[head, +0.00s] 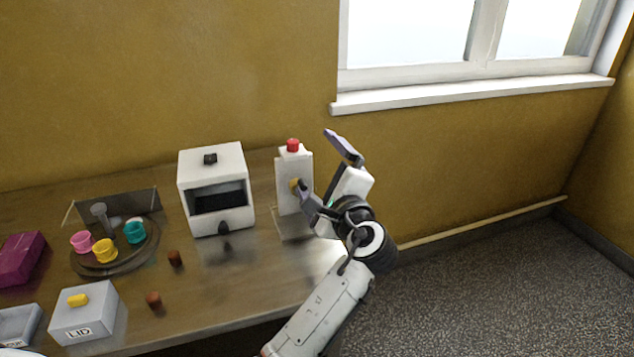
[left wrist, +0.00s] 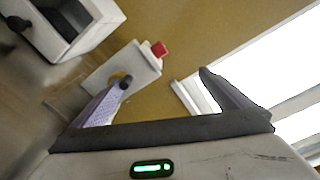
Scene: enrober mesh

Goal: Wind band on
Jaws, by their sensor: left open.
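A white upright post (head: 294,165) with a red button (head: 292,145) on top stands at the table's right end. A yellow knob (head: 295,184) sits on its side. In the left wrist view the yellow knob (left wrist: 120,77) has a dark stub and is partly covered by one finger. My left gripper (head: 315,160) is open and empty. One finger is at the knob; whether it touches cannot be told. The other finger stands well apart, up and to the right. A white box-shaped machine (head: 212,160) with a dark opening stands left of the post. My right gripper is out of view.
A round tray (head: 145,250) with pink, yellow and teal cups stands at the left. Two brown pieces (head: 175,258) lie on the table. A box marked LID (head: 95,310) and a magenta block (head: 20,260) are further left. The table's right edge is close to my arm.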

